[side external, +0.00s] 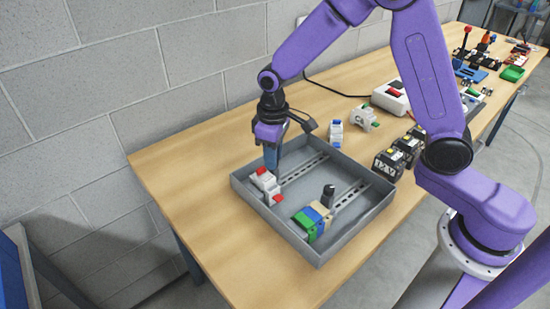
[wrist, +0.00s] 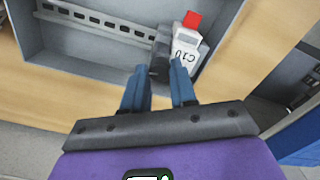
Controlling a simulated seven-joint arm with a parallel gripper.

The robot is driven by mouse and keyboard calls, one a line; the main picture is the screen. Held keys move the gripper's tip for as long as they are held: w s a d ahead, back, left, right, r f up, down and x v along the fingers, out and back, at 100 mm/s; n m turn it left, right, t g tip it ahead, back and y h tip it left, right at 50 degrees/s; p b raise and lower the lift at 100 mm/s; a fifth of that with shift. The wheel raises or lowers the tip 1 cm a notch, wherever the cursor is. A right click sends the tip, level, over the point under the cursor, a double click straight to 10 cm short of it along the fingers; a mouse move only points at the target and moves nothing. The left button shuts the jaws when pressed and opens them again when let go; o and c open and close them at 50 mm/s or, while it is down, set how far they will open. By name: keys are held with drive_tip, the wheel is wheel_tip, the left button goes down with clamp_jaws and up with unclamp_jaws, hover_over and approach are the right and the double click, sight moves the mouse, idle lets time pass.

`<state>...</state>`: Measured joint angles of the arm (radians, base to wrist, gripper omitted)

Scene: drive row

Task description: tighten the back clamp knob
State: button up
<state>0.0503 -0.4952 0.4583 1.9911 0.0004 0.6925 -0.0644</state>
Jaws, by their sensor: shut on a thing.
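My gripper (side external: 272,166) points down into the grey tray at the left end of the back rail (side external: 303,168). In the wrist view its two blue fingers (wrist: 160,80) close around a dark grey part, the back clamp knob (wrist: 159,64), mostly hidden between them. The knob is hidden behind the fingers in the side view. A white module with a red top, marked C10 (wrist: 187,44), sits right beside the knob; in the side view white-and-red modules (side external: 264,183) stand just below the fingertips. Whether the knob has turned cannot be seen.
The grey tray (side external: 262,228) has raised walls close around my gripper. On the front rail (side external: 351,194) stand green, blue and beige blocks (side external: 310,219) and a black knob (side external: 328,190). Loose modules (side external: 336,133) and dark boxes (side external: 389,164) lie behind and right of the tray.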

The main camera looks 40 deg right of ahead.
drive_tip(key=m, duration=0.7)
drive_tip(key=o, duration=0.5)
drive_tip(key=shift+m, duration=0.5)
drive_tip(key=o, duration=1)
drive_tip(key=shift+r, duration=0.1)
drive_tip(key=shift+r, duration=3.45)
drive_tip(key=s+d+n, duration=0.3)
drive_tip(key=s+n, duration=0.2)
drive_tip(key=s, duration=0.4)
drive_tip(key=s+d+r+n, duration=0.1)
drive_tip(key=s+d+n, duration=0.2)
drive_tip(key=s, duration=0.6)
drive_tip(key=s+d+r+n, duration=0.1)
drive_tip(key=s+d+n, duration=0.2)
drive_tip(key=s+n, duration=0.3)
drive_tip(key=s, duration=0.4)
drive_tip(key=shift+n, duration=0.4)
